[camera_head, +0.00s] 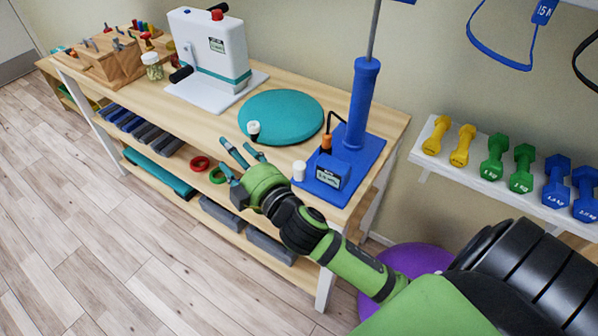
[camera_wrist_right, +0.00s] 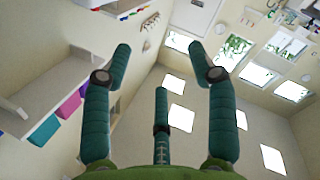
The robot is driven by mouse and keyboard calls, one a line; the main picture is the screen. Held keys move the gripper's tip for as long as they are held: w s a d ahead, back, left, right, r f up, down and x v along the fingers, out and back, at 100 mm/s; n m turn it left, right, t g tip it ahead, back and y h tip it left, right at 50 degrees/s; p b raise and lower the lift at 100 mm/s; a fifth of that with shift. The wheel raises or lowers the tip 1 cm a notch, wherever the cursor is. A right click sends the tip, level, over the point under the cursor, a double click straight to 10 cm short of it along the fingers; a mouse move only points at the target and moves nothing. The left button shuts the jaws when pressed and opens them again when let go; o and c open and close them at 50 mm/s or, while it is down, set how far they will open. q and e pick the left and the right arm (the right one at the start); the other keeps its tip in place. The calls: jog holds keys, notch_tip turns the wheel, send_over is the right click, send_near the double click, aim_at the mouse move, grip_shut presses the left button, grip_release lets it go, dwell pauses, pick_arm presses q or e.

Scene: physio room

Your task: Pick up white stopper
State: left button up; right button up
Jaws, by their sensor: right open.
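A small white cylinder (camera_head: 299,171), which looks like the white stopper, stands upright on the wooden table by the left side of the blue device base. A second small piece, white with a black part (camera_head: 253,131), is at the left edge of the teal disc. My right gripper (camera_head: 235,155) is open and empty at the table's front edge, left of the white cylinder and apart from it. In the right wrist view its three teal fingers (camera_wrist_right: 160,75) are spread with nothing between them. My left gripper is not in view.
The blue device (camera_head: 362,105) with its tall post stands right of the white cylinder. The teal disc (camera_head: 282,116) lies behind it. A white machine (camera_head: 208,50) and a wooden block rack (camera_head: 108,62) stand farther left. Dumbbells (camera_head: 493,155) line a wall shelf at right.

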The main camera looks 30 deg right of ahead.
jog(key=a+r+n+t+y, duration=0.1)
jog(key=a+r+n+y, duration=0.7)
jog(key=r+n+y, duration=0.25)
jog(key=s+a+n+g+y, duration=0.2)
jog(key=a+n+g+y, duration=0.5)
jog(key=n, duration=0.6)
jog(key=n+g+h, duration=1)
jog(key=g+h, duration=0.2)
jog(key=h, duration=0.7)
send_over(299, 165)
jog(key=f, duration=1.3)
jog(key=shift+w, duration=0.4)
jog(key=shift+s+d+f, duration=0.1)
jog(key=shift+d+f, duration=0.1)
jog(key=shift+d, duration=0.05)
jog(key=f, duration=0.1)
jog(key=f+p, duration=0.1)
jog(key=f, duration=0.1)
jog(key=f+p, duration=0.1)
jog(key=f, duration=0.1)
jog(key=shift+s+a+f, duration=0.15)
jog(key=shift+s+a, duration=0.05)
jog(key=shift+s, duration=0.2)
jog(key=shift+w+f, duration=0.1)
jog(key=shift+f, duration=0.6)
jog(key=c, duration=1)
